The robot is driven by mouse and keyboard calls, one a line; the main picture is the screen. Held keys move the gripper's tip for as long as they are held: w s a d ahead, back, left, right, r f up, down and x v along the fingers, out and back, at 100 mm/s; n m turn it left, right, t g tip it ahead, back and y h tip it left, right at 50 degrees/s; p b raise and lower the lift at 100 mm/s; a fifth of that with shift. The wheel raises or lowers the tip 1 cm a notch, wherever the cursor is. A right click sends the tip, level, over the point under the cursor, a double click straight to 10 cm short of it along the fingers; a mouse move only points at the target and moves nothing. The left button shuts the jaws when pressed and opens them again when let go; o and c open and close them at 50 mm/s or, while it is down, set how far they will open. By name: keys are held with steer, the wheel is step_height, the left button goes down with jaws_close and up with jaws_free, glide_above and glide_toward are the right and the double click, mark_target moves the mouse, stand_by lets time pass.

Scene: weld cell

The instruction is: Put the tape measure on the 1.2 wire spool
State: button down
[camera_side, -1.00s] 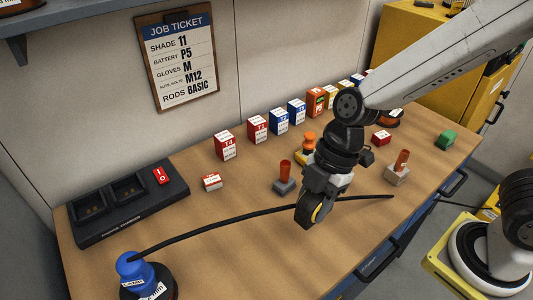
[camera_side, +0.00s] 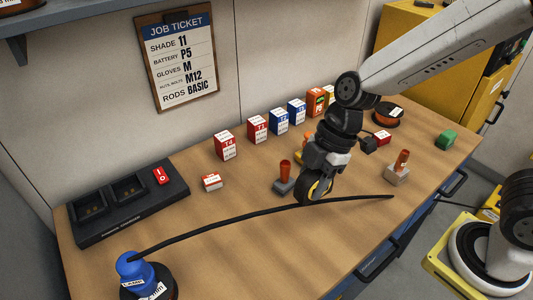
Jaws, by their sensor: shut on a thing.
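My gripper (camera_side: 320,172) is shut on a round black and yellow thing (camera_side: 316,191), which looks like the tape measure. It hangs edge-down near the middle of the bench, close to a black cable; I cannot tell whether it touches the bench. An orange-topped wire spool (camera_side: 388,114) with a white label lies at the back right, apart from my gripper. I cannot read which spool is 1.2.
The black cable (camera_side: 230,218) runs from the blue clamp (camera_side: 134,270) across the bench. Orange-topped grey blocks (camera_side: 285,180) (camera_side: 399,170) stand either side of my gripper. Several small boxes (camera_side: 258,129) line the back. A charger (camera_side: 128,203) is left. The front middle is clear.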

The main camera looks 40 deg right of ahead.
steer(key=w+d+r+m+t+h, duration=0.1)
steer(key=w+d+m, duration=0.4)
steer(key=d, duration=0.7)
steer(key=w+d+r+m+t+h, duration=0.15)
steer(key=w+d+m, duration=0.3)
steer(key=d, duration=0.65)
steer(key=s+d+r+m+h, duration=0.1)
steer(key=s+d+m, duration=0.1)
steer(key=d, duration=0.9)
steer(key=s+d+r+m+t+h, duration=0.1)
steer(key=s+d+m, duration=0.2)
steer(key=d, duration=0.8)
steer(key=shift+s+d+m, duration=0.15)
steer(key=shift+d+m, duration=0.15)
steer(key=shift+m, duration=0.85)
steer(key=shift+f+t, duration=0.1)
steer(key=shift+t, duration=0.15)
steer(key=w+d+f, duration=0.2)
steer(key=w, duration=0.1)
steer(key=w+d+f, duration=0.2)
steer(key=w+f, duration=0.1)
steer(key=w, duration=0.1)
steer(key=w+d+f, duration=0.3)
steer(key=shift+w+f, duration=0.1)
steer(key=shift+w, duration=0.1)
steer(key=shift+w+d+f, duration=0.25)
steer(key=shift+w+f, duration=0.15)
steer(key=shift+f, duration=0.1)
